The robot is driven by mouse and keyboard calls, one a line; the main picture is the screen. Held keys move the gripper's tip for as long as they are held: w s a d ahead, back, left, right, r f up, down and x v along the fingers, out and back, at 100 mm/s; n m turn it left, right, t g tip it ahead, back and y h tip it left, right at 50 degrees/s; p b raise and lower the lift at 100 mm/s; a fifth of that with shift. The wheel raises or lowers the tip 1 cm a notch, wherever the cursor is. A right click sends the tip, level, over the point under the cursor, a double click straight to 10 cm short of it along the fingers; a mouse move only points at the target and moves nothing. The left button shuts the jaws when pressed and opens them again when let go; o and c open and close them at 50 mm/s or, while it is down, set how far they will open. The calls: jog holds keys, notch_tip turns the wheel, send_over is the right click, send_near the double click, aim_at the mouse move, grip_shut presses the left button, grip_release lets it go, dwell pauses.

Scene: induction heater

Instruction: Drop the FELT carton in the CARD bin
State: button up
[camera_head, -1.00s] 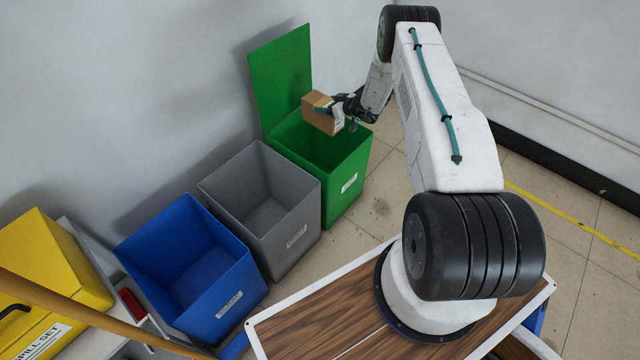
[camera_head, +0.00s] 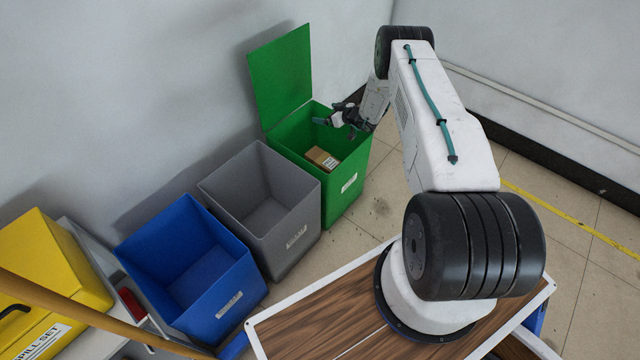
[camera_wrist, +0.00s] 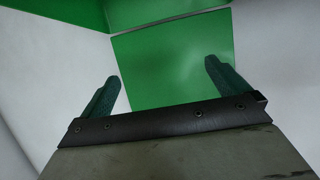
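The brown carton (camera_head: 322,158) with a white label lies inside the green bin (camera_head: 346,186), low down in it; its lettering is too small to read. The green bin's lid stands open against the wall, and a white label is on its front, not legible. My gripper (camera_head: 335,120) is above the bin's opening, apart from the carton. In the wrist view my gripper (camera_wrist: 163,85) has its two green fingers wide apart with nothing between them. The green bin's surfaces (camera_wrist: 170,60) show beyond the fingers there.
An open grey bin (camera_head: 262,205) and an open blue bin (camera_head: 205,285) stand in a row left of the green one; both look empty. A yellow spill-set case (camera_head: 50,265) is at far left. Walls rise behind the bins. Floor is clear right of the green bin.

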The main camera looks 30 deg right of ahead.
jog(key=v, duration=0.7)
jog(key=shift+s+d+r, duration=0.15)
jog(key=shift+s, duration=0.15)
